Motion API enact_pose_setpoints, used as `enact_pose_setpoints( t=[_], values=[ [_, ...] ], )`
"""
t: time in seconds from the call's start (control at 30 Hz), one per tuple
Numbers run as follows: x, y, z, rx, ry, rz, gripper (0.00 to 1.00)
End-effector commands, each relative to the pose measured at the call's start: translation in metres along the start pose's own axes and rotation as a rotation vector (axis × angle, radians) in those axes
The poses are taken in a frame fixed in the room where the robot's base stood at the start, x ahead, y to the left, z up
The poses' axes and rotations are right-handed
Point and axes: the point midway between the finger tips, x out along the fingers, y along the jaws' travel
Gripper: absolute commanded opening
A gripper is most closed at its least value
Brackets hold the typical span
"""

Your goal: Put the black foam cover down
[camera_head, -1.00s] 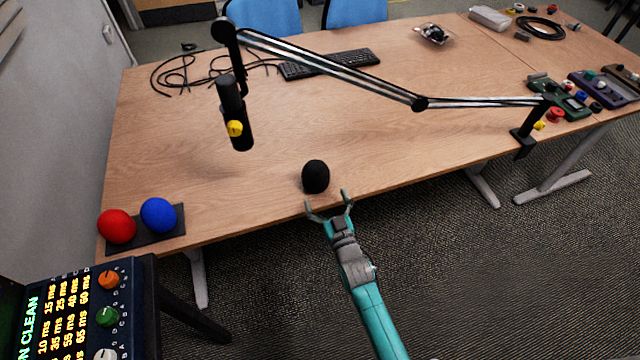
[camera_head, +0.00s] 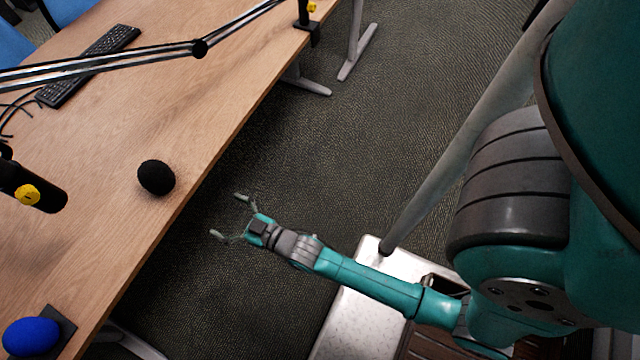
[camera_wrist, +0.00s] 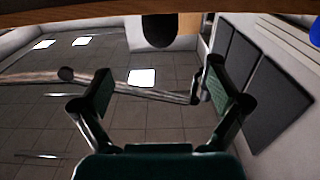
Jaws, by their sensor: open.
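The black foam cover (camera_head: 156,177) rests on the wooden table (camera_head: 200,110) near its front edge. It also shows at the top of the wrist view (camera_wrist: 158,30), beyond the fingers and apart from them. My gripper (camera_head: 227,214) is open and empty, off the table's front edge in the head view, with a clear gap to the cover. In the wrist view its two fingers (camera_wrist: 160,92) are spread wide with nothing between them.
A microphone (camera_head: 38,190) with a yellow knob hangs from a jointed boom arm (camera_head: 110,66) left of the cover. A blue foam ball (camera_head: 30,336) sits on a dark pad (camera_head: 62,325). A keyboard (camera_head: 90,65) lies farther back. Table around the cover is clear.

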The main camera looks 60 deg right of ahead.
Motion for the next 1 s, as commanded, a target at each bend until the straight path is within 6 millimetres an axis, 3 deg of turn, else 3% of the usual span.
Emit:
enact_pose_setpoints(
  t=[0.03, 0.2, 0.37, 0.6, 0.8, 1.0],
  values=[
    [-0.025, 0.000, 0.001, 0.000, -0.019, 0.000, 0.98],
    [-0.095, 0.000, -0.006, 0.001, -0.071, 0.000, 0.98],
    [-0.156, -0.001, -0.023, 0.001, -0.119, 0.001, 0.98],
    [-0.235, -0.001, -0.063, 0.000, -0.190, 0.001, 0.98],
    [-0.283, -0.001, -0.103, 0.000, -0.246, 0.001, 0.98],
    [-0.306, -0.001, -0.130, 0.000, -0.277, 0.001, 0.98]
  ],
)
